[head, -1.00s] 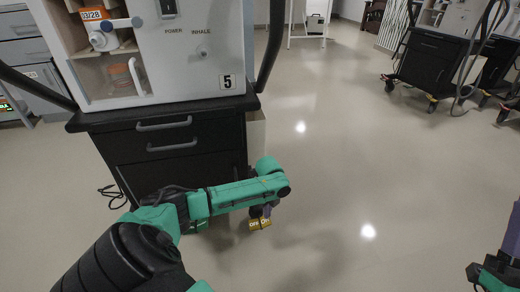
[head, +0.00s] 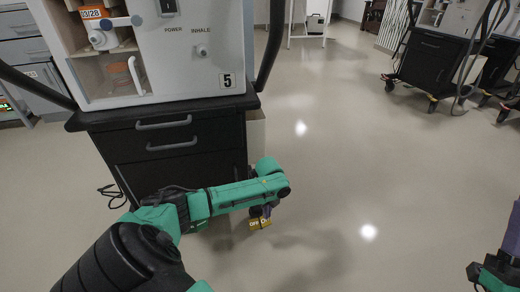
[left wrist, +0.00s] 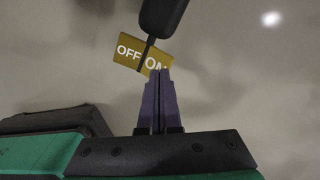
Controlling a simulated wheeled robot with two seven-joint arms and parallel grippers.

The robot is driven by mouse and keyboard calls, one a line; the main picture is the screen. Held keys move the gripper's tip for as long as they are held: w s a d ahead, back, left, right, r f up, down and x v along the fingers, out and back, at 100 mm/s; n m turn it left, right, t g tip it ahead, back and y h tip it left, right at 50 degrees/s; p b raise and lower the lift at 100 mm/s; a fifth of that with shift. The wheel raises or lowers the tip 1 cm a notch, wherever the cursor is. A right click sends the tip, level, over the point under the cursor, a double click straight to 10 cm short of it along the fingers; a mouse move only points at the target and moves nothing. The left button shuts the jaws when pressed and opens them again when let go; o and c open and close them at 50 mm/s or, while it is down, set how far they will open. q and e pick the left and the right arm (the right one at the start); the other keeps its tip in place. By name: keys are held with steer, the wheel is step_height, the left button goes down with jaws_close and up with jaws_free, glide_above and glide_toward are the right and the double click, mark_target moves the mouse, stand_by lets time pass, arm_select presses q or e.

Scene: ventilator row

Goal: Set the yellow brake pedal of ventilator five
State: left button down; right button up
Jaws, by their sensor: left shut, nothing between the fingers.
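Ventilator five (head: 190,60), a white unit labelled 5 on a black drawer cart, stands at the left of the head view. Its yellow brake pedal (head: 257,224) sits low by the cart's right front corner. The left wrist view shows the pedal (left wrist: 127,52) with OFF on its left half and ON on its right half. My left gripper (head: 267,211) is shut and empty, its purple fingertips (left wrist: 158,74) over the lower edge of the ON half. I cannot tell whether they touch it. My right gripper (head: 512,238) is partly in view at the right edge, its jaws unclear.
A dark caster part (left wrist: 160,15) is beside the pedal in the left wrist view. More ventilator carts (head: 432,72) stand at the back right. A white stand (head: 308,22) is at the back. The floor (head: 370,160) to the right is clear.

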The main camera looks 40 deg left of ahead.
arm_select(q)
steer(key=shift+s+f+b, duration=0.1)
steer(key=shift+f+b, duration=0.6)
steer(key=shift+f, duration=0.65)
step_height(320, 180, up, 7)
steer(key=p, duration=0.8)
steer(key=shift+r+p, duration=0.2)
steer(key=shift+p, duration=0.15)
steer(key=shift+f, duration=0.15)
